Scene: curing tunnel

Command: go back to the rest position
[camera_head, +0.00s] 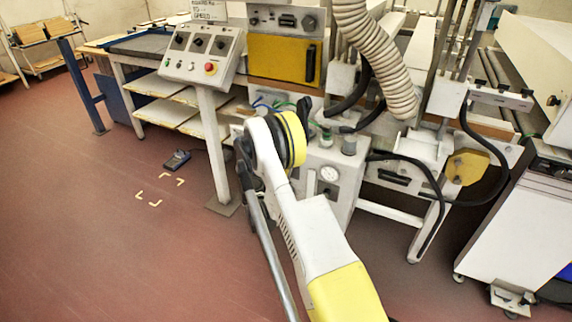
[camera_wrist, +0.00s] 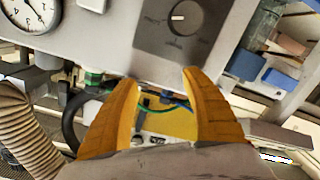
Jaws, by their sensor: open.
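In the wrist view my gripper (camera_wrist: 160,82) shows its two orange fingers spread apart, with nothing between them. Beyond the fingertips is a grey machine panel with a dark plate and a round knob (camera_wrist: 183,17). A pressure gauge (camera_wrist: 28,12) is at the top left of that view. In the head view my white and yellow arm reaches up from the bottom toward the machine. My gripper is not visible there, hidden behind the arm.
The machine has a control box with a red button (camera_head: 210,69), a yellow door (camera_head: 284,60) and a ribbed hose (camera_head: 378,60). A foot pedal (camera_head: 177,159) lies near floor marks (camera_head: 160,189). A white unit (camera_head: 520,225) stands right. The red floor (camera_head: 75,240) is clear at left.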

